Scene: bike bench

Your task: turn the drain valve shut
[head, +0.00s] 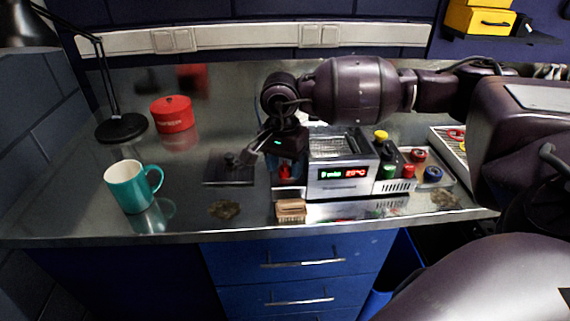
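A silver bench cleaner (343,191) with a lit display stands on the steel bench, right of centre. A small red part (286,171), which may be the drain valve handle, shows low at its left side, partly hidden by my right gripper. I cannot tell which way it is turned. My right gripper (250,155) reaches in from the right, over the cleaner's left end. Its fingers point down and left, near a dark flat plate (226,180). Whether they are apart is too small to tell. I see nothing held. My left gripper is not in view.
A teal mug (130,189), a red tin (172,114) and a black lamp base (121,128) stand on the left. A wooden brush or block (290,211) lies at the front. Several coloured caps or bottles (409,172) crowd the cleaner's right side. The bench's left-front area is mostly clear.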

